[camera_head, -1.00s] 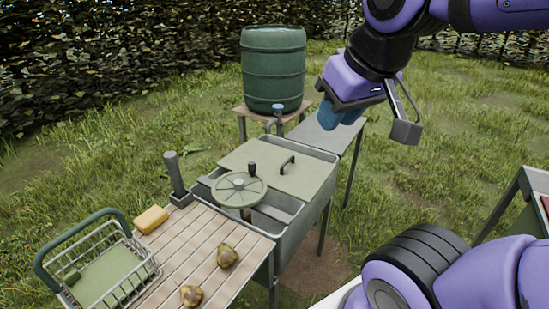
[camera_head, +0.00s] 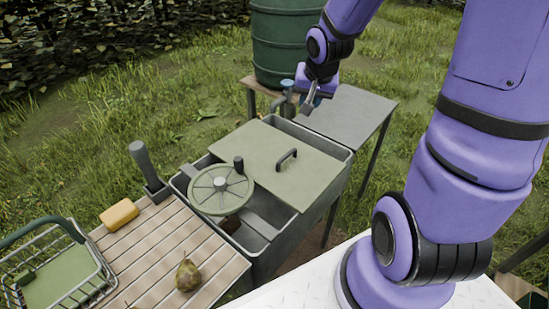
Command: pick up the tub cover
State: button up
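The tub cover (camera_head: 262,150) is a flat grey-green panel with a dark bar handle (camera_head: 287,159). It lies over the far part of the grey metal tub (camera_head: 312,204). The near part of the tub is uncovered. My gripper (camera_head: 309,106) is above and beyond the cover's far right side, near the tap and the grey side table. It is apart from the handle. One grey finger shows pointing down; the other is mostly hidden, so its opening is unclear.
A green hand wheel (camera_head: 221,189) with an upright knob stands at the cover's near left edge. A wire basket (camera_head: 60,272) is at left. The green barrel (camera_head: 287,45) and tap (camera_head: 287,88) stand behind. The grey side table (camera_head: 350,112) is bare.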

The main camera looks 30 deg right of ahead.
jog(key=w+d+f+m+y, duration=0.2)
jog(key=w+f+m, duration=0.1)
jog(key=f, duration=0.8)
jog(key=m+t+y, duration=0.1)
jog(key=m+t, duration=0.1)
jog(key=m, duration=0.2)
send_near(288, 155)
jog(key=shift+y, duration=0.3)
jog(key=shift+d+x, duration=0.2)
jog(key=shift+x, duration=5.15)
grip_shut()
